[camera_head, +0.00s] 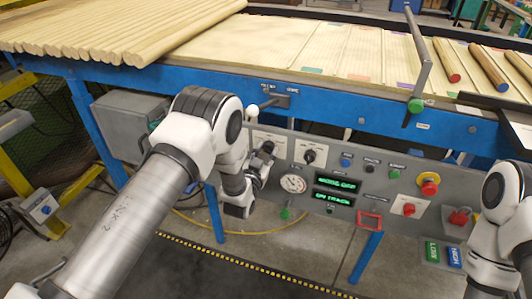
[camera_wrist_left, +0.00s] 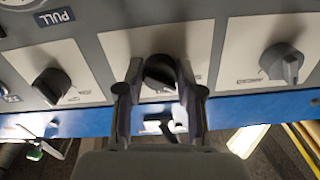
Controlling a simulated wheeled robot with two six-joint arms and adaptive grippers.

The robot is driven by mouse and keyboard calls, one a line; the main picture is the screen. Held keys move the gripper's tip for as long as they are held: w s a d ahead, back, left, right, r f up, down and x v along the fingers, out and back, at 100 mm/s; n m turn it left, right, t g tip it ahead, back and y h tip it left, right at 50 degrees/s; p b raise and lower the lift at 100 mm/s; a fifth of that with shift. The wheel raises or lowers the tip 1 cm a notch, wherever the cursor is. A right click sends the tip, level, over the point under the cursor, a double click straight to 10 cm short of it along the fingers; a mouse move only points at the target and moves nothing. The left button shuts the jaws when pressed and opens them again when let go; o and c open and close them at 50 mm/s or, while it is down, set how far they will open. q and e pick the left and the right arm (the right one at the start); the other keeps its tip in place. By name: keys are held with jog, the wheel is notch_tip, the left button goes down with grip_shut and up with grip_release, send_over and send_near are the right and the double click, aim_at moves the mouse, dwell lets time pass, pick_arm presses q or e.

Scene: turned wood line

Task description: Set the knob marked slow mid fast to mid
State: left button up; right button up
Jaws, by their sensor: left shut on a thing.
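My left gripper (camera_head: 262,162) reaches the grey control panel (camera_head: 385,180). In the left wrist view its two fingers (camera_wrist_left: 160,92) are shut on the sides of a black knob (camera_wrist_left: 160,72) on a white plate. In the head view this knob (camera_head: 268,147) is partly covered by the gripper. Its markings are too small to read, so I cannot tell its setting. A black knob (camera_wrist_left: 52,85) and a grey knob (camera_wrist_left: 282,62) flank it in the wrist view, on their own plates. My right gripper does not show; only part of that arm does, at the right edge.
Right of the held knob are another black knob (camera_head: 309,156), a round gauge (camera_head: 293,184), green-lit displays (camera_head: 336,184) and a red-and-yellow button (camera_head: 429,184). The blue bench frame (camera_head: 330,108) runs over the panel.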

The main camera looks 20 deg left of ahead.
pick_arm(q)
jog(key=m+b, duration=0.2)
jog(key=m, duration=0.3)
jog(key=shift+a+m, duration=0.1)
jog(key=shift+m, duration=0.3)
jog(key=m+b, duration=0.1)
jog(key=m, duration=0.4)
dwell(0.4)
jog(key=o, duration=1.1)
jog(key=shift+r, duration=0.1)
jog(key=shift+o, duration=0.2)
jog(key=s, duration=1.2)
jog(key=shift+a, duration=0.2)
